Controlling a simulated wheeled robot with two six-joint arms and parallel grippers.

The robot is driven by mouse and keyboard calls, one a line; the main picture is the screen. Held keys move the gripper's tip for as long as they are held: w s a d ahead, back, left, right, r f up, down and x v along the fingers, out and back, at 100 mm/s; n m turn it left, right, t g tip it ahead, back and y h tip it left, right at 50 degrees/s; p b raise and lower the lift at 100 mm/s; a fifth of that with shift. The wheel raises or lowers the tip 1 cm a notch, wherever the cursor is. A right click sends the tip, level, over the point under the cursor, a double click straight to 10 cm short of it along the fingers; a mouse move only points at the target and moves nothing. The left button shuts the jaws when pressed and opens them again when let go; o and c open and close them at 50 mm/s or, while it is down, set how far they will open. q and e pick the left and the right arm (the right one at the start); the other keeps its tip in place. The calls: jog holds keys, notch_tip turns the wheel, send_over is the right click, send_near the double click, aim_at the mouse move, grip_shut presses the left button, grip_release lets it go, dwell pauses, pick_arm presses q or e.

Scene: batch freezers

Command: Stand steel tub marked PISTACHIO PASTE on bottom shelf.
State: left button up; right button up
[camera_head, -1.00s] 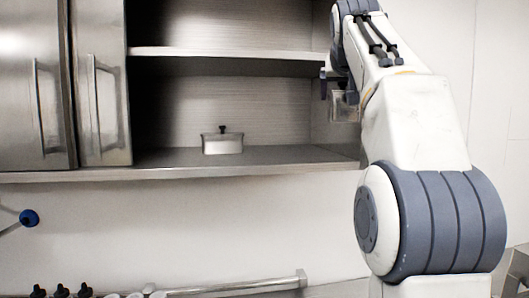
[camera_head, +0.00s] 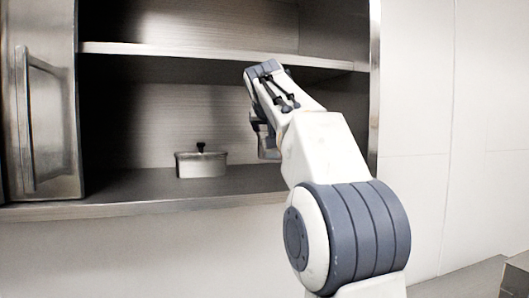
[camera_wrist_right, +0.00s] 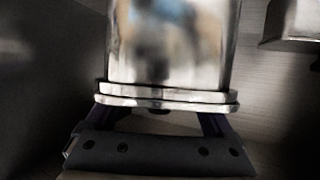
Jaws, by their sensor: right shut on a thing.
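A steel tub (camera_wrist_right: 172,45) with a rimmed lid fills the middle of the right wrist view. My right gripper (camera_wrist_right: 165,112) is shut on it at the lid end. No marking on the tub can be read, only blurred reflections. In the head view my right arm reaches into the lower compartment, above the bottom shelf (camera_head: 130,190). The arm hides most of the gripper and the held tub there, so I cannot tell whether the tub touches the shelf. My left gripper is not in view.
A lidded steel tub with a black knob (camera_head: 201,163) stands on the bottom shelf, left of my arm. A steel tub (camera_wrist_right: 295,22) also shows in the right wrist view, apart from the held one. The upper shelf (camera_head: 190,51) is overhead. A cabinet door (camera_head: 45,110) is at left.

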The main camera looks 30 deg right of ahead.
aim_at(261, 135)
jog(key=shift+w+a+f, duration=0.25)
jog(key=shift+w+f, duration=0.1)
jog(key=shift+w, duration=0.2)
jog(key=shift+w+a+f, duration=0.25)
jog(key=shift+w+f, duration=0.05)
jog(key=shift+w, duration=0.25)
jog(key=shift+f, duration=2)
jog(key=shift+f, duration=0.1)
jog(key=o, duration=1.6)
jog(key=shift+f, duration=0.1)
jog(key=shift+c, duration=0.2)
jog(key=shift+r, duration=0.2)
jog(key=b+v, duration=0.4)
jog(key=v, duration=0.7)
jog(key=shift+s+a, duration=0.2)
jog(key=shift+s+a+r, duration=0.1)
jog(key=shift+s+a, duration=0.05)
jog(key=shift+s, duration=0.1)
